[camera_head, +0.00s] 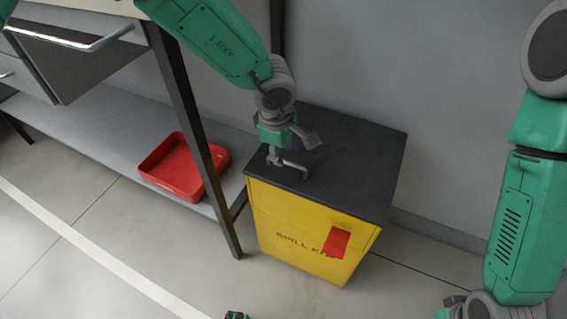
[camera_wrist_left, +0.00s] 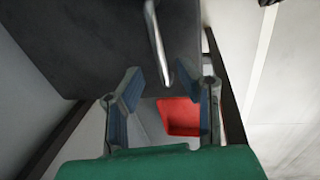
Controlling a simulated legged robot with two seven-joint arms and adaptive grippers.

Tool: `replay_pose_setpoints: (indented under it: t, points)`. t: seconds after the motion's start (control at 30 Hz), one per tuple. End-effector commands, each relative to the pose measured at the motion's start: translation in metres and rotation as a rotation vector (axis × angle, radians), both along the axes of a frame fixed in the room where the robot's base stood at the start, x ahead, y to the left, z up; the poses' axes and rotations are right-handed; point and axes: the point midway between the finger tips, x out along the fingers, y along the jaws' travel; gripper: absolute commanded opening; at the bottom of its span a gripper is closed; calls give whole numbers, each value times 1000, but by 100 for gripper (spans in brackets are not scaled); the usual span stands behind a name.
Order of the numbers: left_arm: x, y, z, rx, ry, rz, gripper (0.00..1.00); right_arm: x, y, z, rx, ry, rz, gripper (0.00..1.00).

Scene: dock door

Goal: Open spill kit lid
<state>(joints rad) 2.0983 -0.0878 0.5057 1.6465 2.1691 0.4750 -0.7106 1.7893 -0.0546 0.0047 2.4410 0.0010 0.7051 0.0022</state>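The spill kit is a yellow box (camera_head: 300,225) with "SPILL KIT" lettering and a red patch (camera_head: 336,243) on its front. Its dark flat lid (camera_head: 355,150) lies shut on top and fills the upper part of the left wrist view (camera_wrist_left: 95,40). A grey bar handle (camera_head: 288,168) stands on the lid near its left side. My left gripper (camera_wrist_left: 158,76) is open, with the handle bar (camera_wrist_left: 157,45) running between its fingertips; contact cannot be told. In the head view it is over the handle. My right gripper is mostly cut off at the bottom right.
A bench with drawers and a dark leg (camera_head: 190,130) stands left of the box. A red tray (camera_head: 172,168) sits on its low shelf (camera_head: 100,130). A grey wall (camera_head: 450,130) is behind the box. The floor in front is mostly clear.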

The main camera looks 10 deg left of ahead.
Motion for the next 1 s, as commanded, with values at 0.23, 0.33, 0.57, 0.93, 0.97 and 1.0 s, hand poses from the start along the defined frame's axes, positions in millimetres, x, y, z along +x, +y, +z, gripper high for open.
replay_pose_setpoints:
  t: [0.23,0.33,0.57,0.93,0.97,1.0]
  points:
    - [5,-2,-29,0,-1,1,31,0,0,-13,0,0,0,0]
    - [6,-2,-32,0,-1,-1,31,0,0,-14,0,0,0,0]
    - [6,-2,-32,0,-1,-1,31,0,0,-14,0,0,0,0]
    - [7,-2,-31,-1,-1,0,0,0,0,-12,0,0,0,0]
    - [7,-2,-30,-1,-1,0,0,0,0,-11,0,0,0,0]
    - [7,-2,-28,-1,-1,1,0,0,0,-9,0,0,0,0]
